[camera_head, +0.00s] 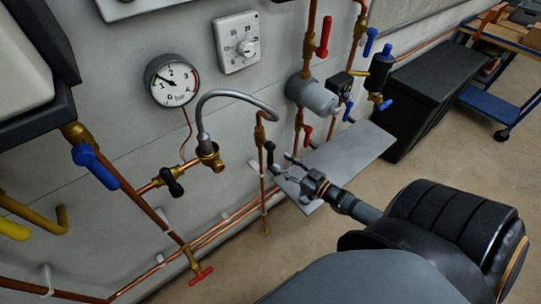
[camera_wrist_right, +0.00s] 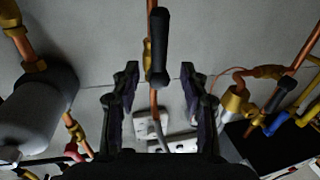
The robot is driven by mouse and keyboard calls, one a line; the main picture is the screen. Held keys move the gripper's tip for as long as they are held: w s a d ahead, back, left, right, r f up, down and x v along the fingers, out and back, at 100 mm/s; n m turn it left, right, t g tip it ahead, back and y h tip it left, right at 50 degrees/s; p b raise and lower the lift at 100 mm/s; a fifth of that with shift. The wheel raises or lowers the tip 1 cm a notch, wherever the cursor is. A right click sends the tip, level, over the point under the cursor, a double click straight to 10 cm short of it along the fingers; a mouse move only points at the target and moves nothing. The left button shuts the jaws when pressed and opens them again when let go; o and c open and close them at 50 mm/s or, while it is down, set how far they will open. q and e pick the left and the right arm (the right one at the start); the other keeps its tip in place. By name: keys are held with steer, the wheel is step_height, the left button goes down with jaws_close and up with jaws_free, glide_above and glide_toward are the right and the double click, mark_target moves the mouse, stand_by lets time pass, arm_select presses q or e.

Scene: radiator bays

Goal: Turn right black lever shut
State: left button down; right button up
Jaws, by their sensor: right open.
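The right black lever (camera_head: 270,154) is on a brass valve on a vertical copper pipe, right of the grey hose. In the right wrist view the lever (camera_wrist_right: 159,45) is upper centre and runs roughly along its pipe. My right gripper (camera_head: 284,167) is open just right of the lever in the head view. In the wrist view the open fingers (camera_wrist_right: 160,75) stand either side of the pipe's line, with the lever between and beyond their tips. No contact shows. Another black lever (camera_head: 173,183) is at the hose's left end. My left gripper is not in view.
A grey cylinder (camera_head: 312,95) and red levers (camera_head: 324,37) are close right of the lever. A grey plate (camera_head: 349,153) lies below the gripper. A pressure gauge (camera_head: 171,81) and thermostat (camera_head: 237,42) are on the wall. A black box (camera_head: 425,95) stands right.

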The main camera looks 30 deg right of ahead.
mark_target(270, 155)
steer(key=x, duration=0.7)
steer(key=shift+f, duration=0.1)
jaws_close()
